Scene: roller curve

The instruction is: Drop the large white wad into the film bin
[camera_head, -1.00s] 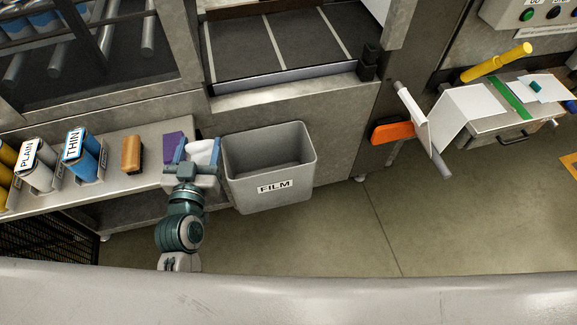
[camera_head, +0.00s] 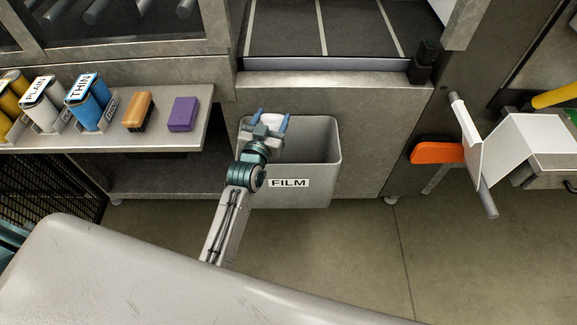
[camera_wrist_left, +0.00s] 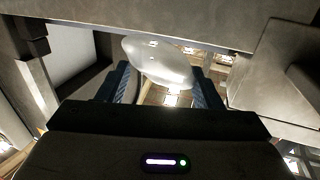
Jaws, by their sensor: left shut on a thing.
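The large white wad (camera_head: 271,121) is between the blue fingers of my left gripper (camera_head: 271,120) in the head view, which is shut on it. In the left wrist view the wad (camera_wrist_left: 158,62) looks pale, rounded and glossy between the fingers. The grey film bin (camera_head: 322,160), labelled FILM, stands on the floor against the machine. In the head view the wad and gripper appear over the left part of the bin's opening; their height above the rim is hard to tell. My right gripper is not in view.
A metal shelf (camera_head: 190,98) at left holds a purple block (camera_head: 183,114), an orange-brown brush (camera_head: 138,111), and tubes labelled THIN (camera_head: 89,101) and PLAIN (camera_head: 47,104). An orange piece (camera_head: 437,152) sticks out on the right. The floor (camera_head: 345,250) in front is clear.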

